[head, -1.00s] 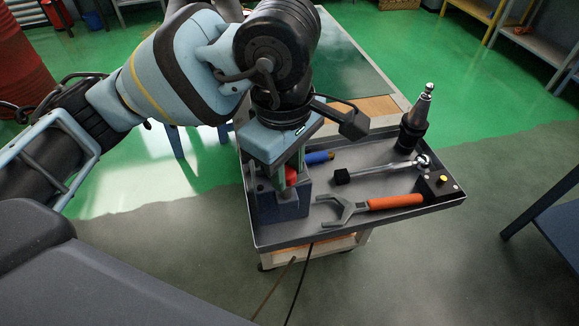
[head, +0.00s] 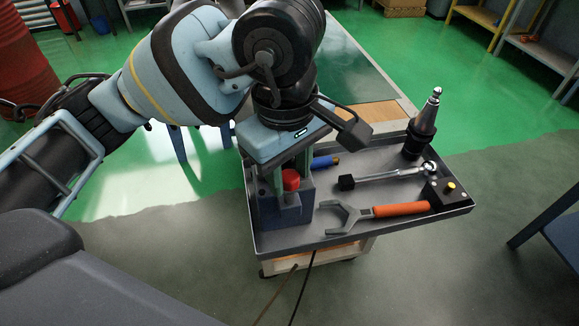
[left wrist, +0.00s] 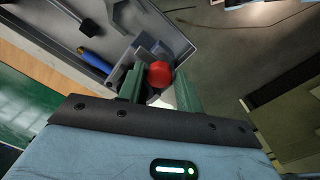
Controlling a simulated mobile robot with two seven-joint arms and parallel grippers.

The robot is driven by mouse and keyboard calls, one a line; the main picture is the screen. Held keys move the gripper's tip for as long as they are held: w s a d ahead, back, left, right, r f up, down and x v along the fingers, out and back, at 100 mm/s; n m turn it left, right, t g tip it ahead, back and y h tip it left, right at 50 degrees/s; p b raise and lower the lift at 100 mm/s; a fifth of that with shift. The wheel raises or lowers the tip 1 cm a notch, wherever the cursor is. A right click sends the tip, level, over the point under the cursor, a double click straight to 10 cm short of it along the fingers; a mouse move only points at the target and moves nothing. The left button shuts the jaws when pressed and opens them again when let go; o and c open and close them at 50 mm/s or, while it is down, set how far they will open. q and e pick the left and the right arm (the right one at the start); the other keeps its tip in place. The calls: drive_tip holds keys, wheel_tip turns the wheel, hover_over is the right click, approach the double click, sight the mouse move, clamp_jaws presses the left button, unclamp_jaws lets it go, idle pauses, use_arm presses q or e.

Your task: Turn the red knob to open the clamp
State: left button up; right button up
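The red knob (head: 291,179) sits on top of a dark blue-grey clamp block (head: 287,214) at the left end of the cart tray. My left gripper (head: 283,180) points down over the clamp. In the left wrist view its two green fingers (left wrist: 158,78) are apart, with the red knob (left wrist: 160,73) between their tips. A small gap seems to show on each side; contact is hard to judge. The clamp's jaws are mostly hidden. My right gripper is not in view.
The grey tray (head: 345,232) also holds an orange-handled wrench (head: 400,209), a ratchet (head: 390,174), a blue-handled tool (head: 322,161), a tool holder (head: 424,122) and a black box with a yellow button (head: 447,193). A blue table (head: 552,218) stands at the right.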

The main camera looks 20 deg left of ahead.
sight(288, 178)
use_arm(q)
drive_tip(key=shift+s+a+r+p, duration=0.1)
drive_tip(key=shift+r+p, duration=0.1)
drive_tip(key=shift+r, duration=1.75)
drive_tip(key=shift+s+r+p, duration=0.1)
drive_tip(key=shift+r+p, duration=0.05)
drive_tip(key=shift+r, duration=1.8)
